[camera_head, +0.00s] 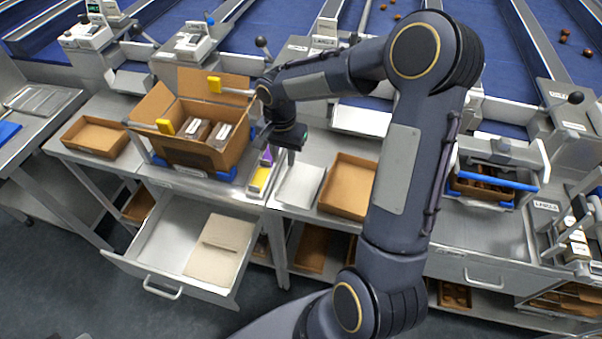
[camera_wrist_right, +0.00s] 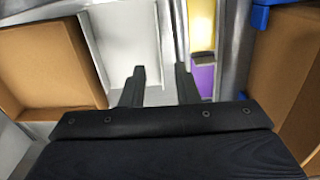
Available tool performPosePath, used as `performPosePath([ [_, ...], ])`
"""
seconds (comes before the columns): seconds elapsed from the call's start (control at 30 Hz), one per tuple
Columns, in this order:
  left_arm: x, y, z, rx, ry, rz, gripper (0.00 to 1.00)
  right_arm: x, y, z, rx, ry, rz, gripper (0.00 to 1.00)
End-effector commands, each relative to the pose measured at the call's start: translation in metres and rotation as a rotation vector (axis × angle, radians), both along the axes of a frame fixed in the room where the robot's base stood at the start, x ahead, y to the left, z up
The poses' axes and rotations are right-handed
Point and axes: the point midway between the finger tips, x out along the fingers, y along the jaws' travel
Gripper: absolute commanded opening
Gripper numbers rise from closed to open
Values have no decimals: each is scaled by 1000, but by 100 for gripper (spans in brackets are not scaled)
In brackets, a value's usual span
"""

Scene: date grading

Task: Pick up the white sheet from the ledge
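A white, flat rectangular piece (camera_head: 300,185), which looks like the white sheet or a shallow white tray holding it, lies on the steel ledge between a cardboard tray and yellow and purple packs. It also shows in the right wrist view (camera_wrist_right: 122,35), ahead of my fingers. My right gripper (camera_head: 275,147) hangs above the ledge, just behind and left of the white piece. In the right wrist view my right gripper (camera_wrist_right: 160,85) has its two black fingers apart with nothing held between them. Whether they touch the white surface cannot be told. My left gripper is out of view.
An open cardboard box (camera_head: 215,155) with packs stands left of the gripper. A yellow pack (camera_head: 260,180) lies close by. An empty cardboard tray (camera_head: 349,187) is on the right. An open drawer (camera_head: 165,238) with beige cloth-like sheets (camera_head: 220,248) juts out below.

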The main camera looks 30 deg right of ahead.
Motion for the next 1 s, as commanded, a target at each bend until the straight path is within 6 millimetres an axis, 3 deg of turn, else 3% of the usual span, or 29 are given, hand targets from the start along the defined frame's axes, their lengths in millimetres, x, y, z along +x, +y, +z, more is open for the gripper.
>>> performPosePath([
  [0.4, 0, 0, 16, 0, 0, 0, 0, 0, -1, -55, 2, 3, 3, 28],
  [0.7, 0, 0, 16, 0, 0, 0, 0, 1, -1, -61, 1, 0, 2, 28],
  [0.93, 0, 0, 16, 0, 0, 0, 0, 1, -1, -61, 1, 0, 3, 0],
  [1.0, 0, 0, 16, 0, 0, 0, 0, 1, -1, -61, 1, 0, 3, 0],
])
